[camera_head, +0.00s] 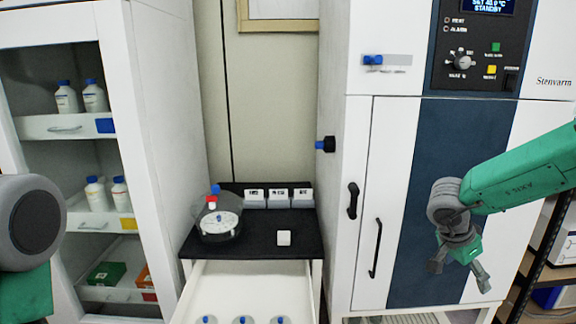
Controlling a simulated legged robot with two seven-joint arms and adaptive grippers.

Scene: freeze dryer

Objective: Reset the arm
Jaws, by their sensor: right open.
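My right gripper (460,274) hangs at the end of my green right arm (525,172) at the right of the view. Its grey fingers are spread and hold nothing. It is in front of the freeze dryer's (420,220) white and dark blue front, to the right of the black door handles. I cannot tell how far it is from the door. Part of my left arm (25,235), a dark round joint with green below, shows at the left edge. My left gripper is outside the view.
A black-topped bench (262,240) stands in the middle, bearing a round device (218,225), several small grey boxes (277,198) and a white block (284,238). Its white drawer (240,285) is open, with blue-topped items inside. A cabinet (150,130) with bottles stands left; a dark rack (545,265) stands right.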

